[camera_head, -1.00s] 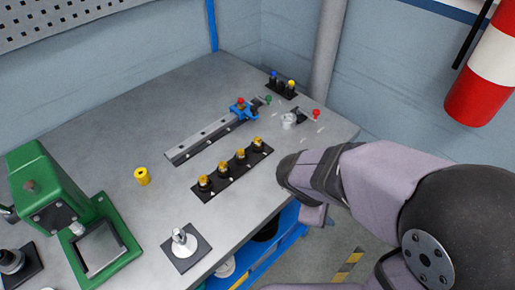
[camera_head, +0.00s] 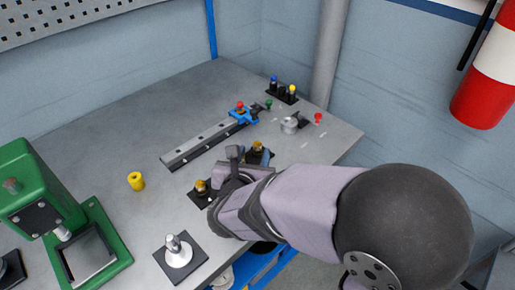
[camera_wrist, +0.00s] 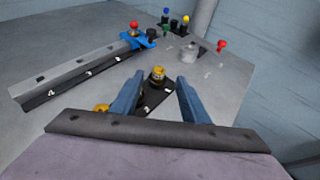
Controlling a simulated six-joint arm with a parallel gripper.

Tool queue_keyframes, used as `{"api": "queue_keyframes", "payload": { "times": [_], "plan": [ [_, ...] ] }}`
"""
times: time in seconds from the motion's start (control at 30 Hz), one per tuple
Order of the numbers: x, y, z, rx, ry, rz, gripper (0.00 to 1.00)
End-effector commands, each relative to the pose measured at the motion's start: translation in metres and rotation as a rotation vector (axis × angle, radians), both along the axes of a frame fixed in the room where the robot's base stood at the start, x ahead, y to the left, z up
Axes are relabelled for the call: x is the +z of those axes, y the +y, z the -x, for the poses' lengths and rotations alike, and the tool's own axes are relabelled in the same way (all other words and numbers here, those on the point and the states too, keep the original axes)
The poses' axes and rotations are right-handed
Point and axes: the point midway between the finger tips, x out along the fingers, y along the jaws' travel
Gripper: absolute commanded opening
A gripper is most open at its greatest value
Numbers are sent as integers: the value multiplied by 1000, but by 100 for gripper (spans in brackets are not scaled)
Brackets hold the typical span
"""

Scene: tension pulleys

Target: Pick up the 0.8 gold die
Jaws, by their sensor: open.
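Gold dies stand on a black strip (camera_wrist: 159,97) on the grey bench. In the wrist view one gold die (camera_wrist: 157,73) shows between my fingertips, and part of another gold die (camera_wrist: 101,108) shows outside the left finger. In the head view one gold die (camera_head: 258,147) stands at the strip's far end and one gold die (camera_head: 200,187) at its near end; my arm hides the middle of the strip. The size marks are too small to read, so I cannot tell which die is 0.8. My gripper (camera_wrist: 160,79) is open and empty, over the strip.
A grey rail (camera_head: 205,145) with a blue clamp (camera_head: 243,115) lies behind the strip. A grey cylinder (camera_head: 290,125) and red knob (camera_head: 318,118) stand at right. A yellow spool (camera_head: 136,181), green press (camera_head: 40,195) and silver post (camera_head: 178,250) stand at left.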

Motion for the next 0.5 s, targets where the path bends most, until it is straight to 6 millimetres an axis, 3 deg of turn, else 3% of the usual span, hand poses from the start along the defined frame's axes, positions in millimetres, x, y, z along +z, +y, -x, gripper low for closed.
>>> {"api": "queue_keyframes", "payload": {
  "times": [0.5],
  "plan": [
    [-12, -5, -29, -6, 3, 0, 41]
  ]
}}
